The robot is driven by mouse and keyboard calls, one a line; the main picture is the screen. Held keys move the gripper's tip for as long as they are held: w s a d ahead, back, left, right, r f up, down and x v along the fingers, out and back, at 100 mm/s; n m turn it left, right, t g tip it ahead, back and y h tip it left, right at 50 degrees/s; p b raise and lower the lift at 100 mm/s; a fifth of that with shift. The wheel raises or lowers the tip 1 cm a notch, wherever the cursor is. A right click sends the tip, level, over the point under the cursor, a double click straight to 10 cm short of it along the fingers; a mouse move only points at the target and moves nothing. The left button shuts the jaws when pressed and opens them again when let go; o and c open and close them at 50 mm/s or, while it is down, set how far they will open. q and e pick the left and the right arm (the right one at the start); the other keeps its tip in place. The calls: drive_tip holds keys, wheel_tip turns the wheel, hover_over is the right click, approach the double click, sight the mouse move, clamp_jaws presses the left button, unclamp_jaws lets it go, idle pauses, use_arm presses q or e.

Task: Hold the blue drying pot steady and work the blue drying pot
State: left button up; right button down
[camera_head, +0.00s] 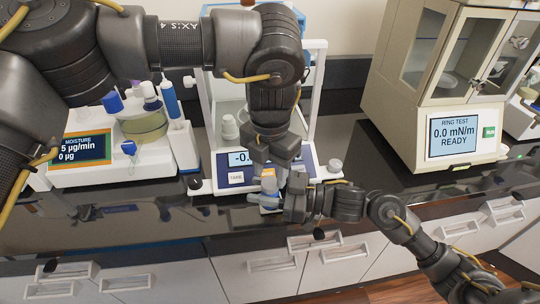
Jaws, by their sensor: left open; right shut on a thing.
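The blue drying pot (268,186) shows as a small blue piece at the front edge of the black bench, in front of the balance. Most of it is hidden by my grippers. My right gripper (275,200) comes in from the right, low down, and is shut on the pot. My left gripper (270,172) points down from above, open, with its fingertips close over the pot. I cannot tell whether they touch it.
A moisture meter (85,149) with blue-capped parts stands at the left. The balance (238,178) is behind my grippers, and a ring test cabinet (455,133) stands at the right. Drawers (270,264) lie below the bench. Bare bench shows between balance and cabinet.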

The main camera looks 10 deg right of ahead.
use_arm(q)
drive_tip(key=shift+f, duration=1.25)
drive_tip(key=shift+c, duration=0.4)
drive_tip(key=c, duration=0.7)
drive_tip(key=n, duration=0.8)
drive_tip(key=shift+r, duration=0.15)
drive_tip(key=shift+r, duration=1)
